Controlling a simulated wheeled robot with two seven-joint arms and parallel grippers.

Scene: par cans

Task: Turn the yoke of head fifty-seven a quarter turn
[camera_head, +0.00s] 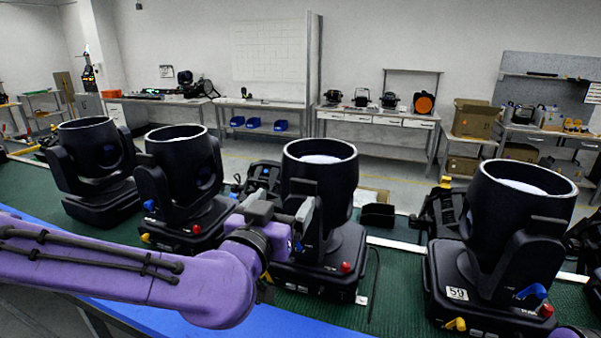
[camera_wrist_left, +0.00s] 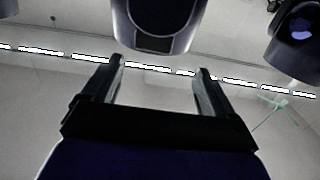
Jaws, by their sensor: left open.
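Several black moving-head lights stand in a row: one at the far left (camera_head: 95,165), a second (camera_head: 180,185), a third in the middle (camera_head: 318,185) and one at the right (camera_head: 510,235). Only the right one shows a readable label, "59" (camera_head: 457,293); I cannot read a number fifty-seven. My left gripper (camera_head: 298,218) is in front of the middle light, by its yoke. In the left wrist view the gripper (camera_wrist_left: 158,75) has its fingers apart with nothing between them, and a black light housing (camera_wrist_left: 155,42) lies beyond the tips. Contact cannot be told. My right gripper is out of view.
The lights stand on a green surface (camera_head: 395,285) with a blue front edge (camera_head: 150,312). A black cable hangs right of the middle light. Black clamps (camera_head: 440,215) and a small black bin (camera_head: 377,216) lie behind. Workbenches line the back wall.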

